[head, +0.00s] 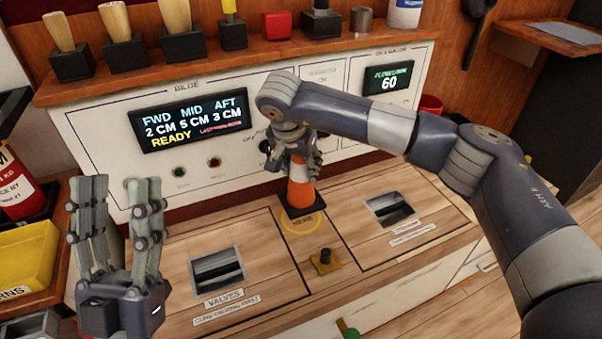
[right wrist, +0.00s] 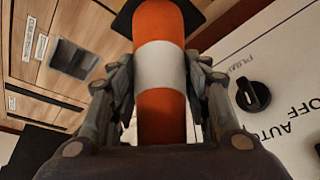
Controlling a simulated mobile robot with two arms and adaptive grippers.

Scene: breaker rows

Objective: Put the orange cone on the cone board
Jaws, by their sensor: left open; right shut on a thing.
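The orange cone (head: 300,193) has a white band and a square black base. My right gripper (head: 298,160) is shut on its upper part and holds it upright. In the right wrist view the cone (right wrist: 160,112) stands between the two fingers, which press around the white band. Its base is just behind a yellow ring (head: 303,229) marked on the wooden counter. I cannot tell whether the base touches the wood. No separate board for the cone is clear to see. My left gripper (head: 116,205) is open and empty, fingers up, at the lower left.
The counter has two recessed handles, left (head: 217,272) and right (head: 389,209). A small brass piece (head: 325,262) stands in front of the ring. A panel with a lit display (head: 192,118) rises behind. A yellow bin (head: 27,264) is at the far left.

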